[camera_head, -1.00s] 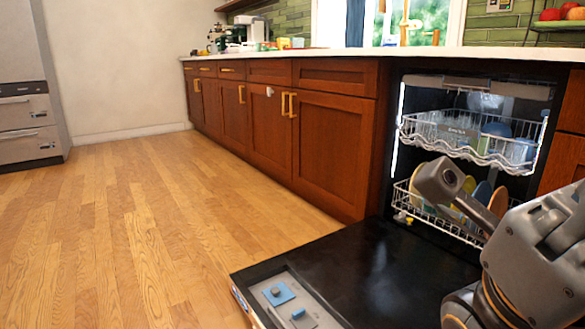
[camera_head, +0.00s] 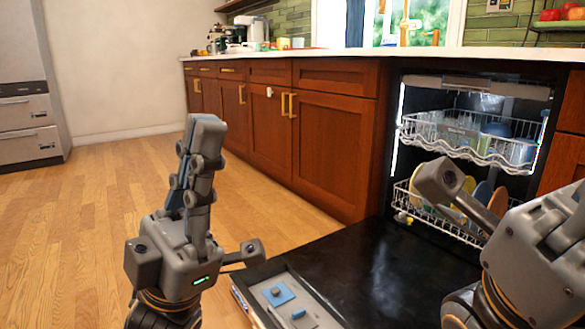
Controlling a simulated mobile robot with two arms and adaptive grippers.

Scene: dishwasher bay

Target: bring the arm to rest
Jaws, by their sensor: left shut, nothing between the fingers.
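My left gripper (camera_head: 204,128) stands upright over the wood floor, left of the open dishwasher door. Its fingers point up and are shut together, with nothing between them. My right arm and part of its gripper body (camera_head: 540,250) fill the lower right corner, in front of the dishwasher. The right fingers are not visible, so I cannot tell whether they are open or shut.
The dishwasher door (camera_head: 380,268) lies open and low. Its upper rack (camera_head: 455,141) holds glassware, and its lower rack (camera_head: 413,205) holds several plates, partly hidden by my right arm. Brown cabinets (camera_head: 333,147) run along the back. The floor at left (camera_head: 70,235) is clear.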

